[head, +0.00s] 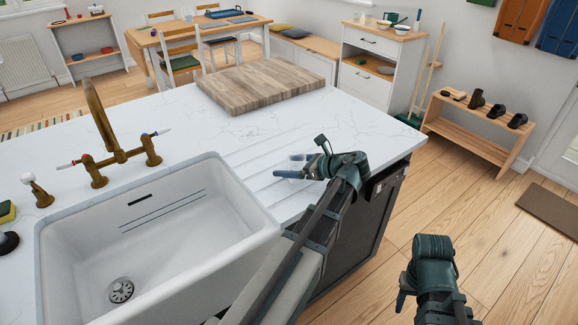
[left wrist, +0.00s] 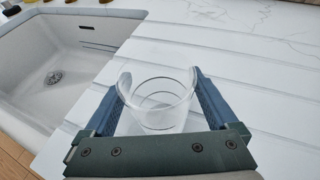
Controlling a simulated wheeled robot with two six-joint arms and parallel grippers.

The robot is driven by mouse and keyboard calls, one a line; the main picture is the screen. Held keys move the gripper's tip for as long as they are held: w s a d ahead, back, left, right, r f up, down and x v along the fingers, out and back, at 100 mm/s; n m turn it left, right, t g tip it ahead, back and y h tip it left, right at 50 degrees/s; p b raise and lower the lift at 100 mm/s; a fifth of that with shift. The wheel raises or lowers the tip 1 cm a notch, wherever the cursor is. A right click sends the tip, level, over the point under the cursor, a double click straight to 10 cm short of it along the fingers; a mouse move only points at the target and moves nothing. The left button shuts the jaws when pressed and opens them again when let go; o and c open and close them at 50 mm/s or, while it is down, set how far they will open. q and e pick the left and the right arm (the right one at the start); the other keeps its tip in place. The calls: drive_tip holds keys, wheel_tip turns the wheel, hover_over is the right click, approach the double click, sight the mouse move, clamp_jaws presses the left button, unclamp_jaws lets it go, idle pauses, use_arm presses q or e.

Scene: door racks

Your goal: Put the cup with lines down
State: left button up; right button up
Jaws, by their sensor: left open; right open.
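A clear glass cup (left wrist: 160,118) with faint rings around it shows in the left wrist view, between the two fingers of my left gripper (left wrist: 160,76). The fingers are apart, one on each side of the cup. The cup seems upright over the grooved drainer part of the white worktop; I cannot tell whether its base touches it. In the head view my left gripper (head: 283,166) is low over the grooves right of the sink, and the cup is too faint to make out. My right gripper (head: 402,292) is over the floor, right of the counter, away from the cup.
A white sink (head: 170,245) with a brass tap (head: 105,130) lies left of the grooves. A wooden board (head: 260,87) is on the worktop behind. The worktop between board and sink is clear. A low wooden rack (head: 485,125) with dark objects stands at the right.

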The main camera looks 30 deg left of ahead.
use_arm(q)
drive_tip(key=shift+r, duration=0.2)
drive_tip(key=p+v, duration=0.4)
drive_tip(key=v, duration=0.7)
drive_tip(key=shift+p, duration=0.35)
drive_tip(key=shift+d+r, duration=0.1)
drive_tip(key=shift+d, duration=0.4)
drive_tip(key=s+d+f+n+h, duration=0.6)
drive_tip(key=s+d+n, duration=0.1)
drive_tip(key=d, duration=0.3)
drive_tip(key=s+d+f+n+h, duration=0.6)
drive_tip(key=s+d, duration=0.3)
drive_tip(key=d, duration=0.2)
drive_tip(key=shift+s+d+f+n, duration=0.35)
drive_tip(key=shift+f+n, duration=0.25)
drive_tip(key=shift+f, duration=0.1)
drive_tip(key=shift+r, duration=0.1)
